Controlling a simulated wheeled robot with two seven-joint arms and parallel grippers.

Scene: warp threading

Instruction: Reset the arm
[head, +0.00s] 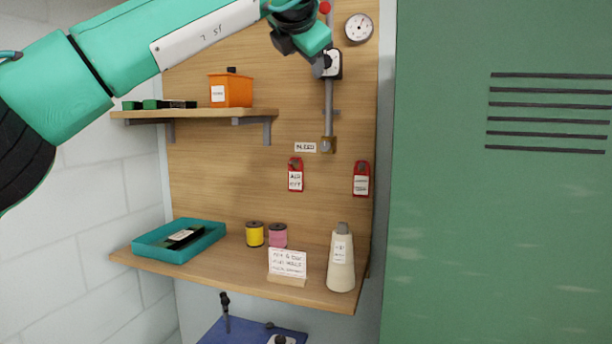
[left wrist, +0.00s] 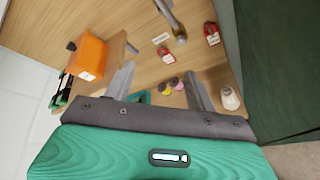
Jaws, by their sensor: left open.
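My left arm (head: 140,45) is teal and white and reaches across the top of the head view from the left. My left gripper (head: 321,66) is at the upper middle, in front of the wooden back panel and overlapping the grey pipe. Its fingertips are small and hard to make out there. In the left wrist view the two grey fingers of the left gripper (left wrist: 158,80) stand apart with nothing held between them. My right gripper is in neither view.
An orange bin (head: 236,91) stands on the upper shelf (head: 200,113). The lower shelf (head: 222,276) holds a teal tray (head: 160,250), yellow spool (head: 255,235), pink spool (head: 278,236), sign (head: 287,263) and cream cone (head: 341,262). A vertical pipe (head: 329,105) and green cabinet (head: 490,220) are close by.

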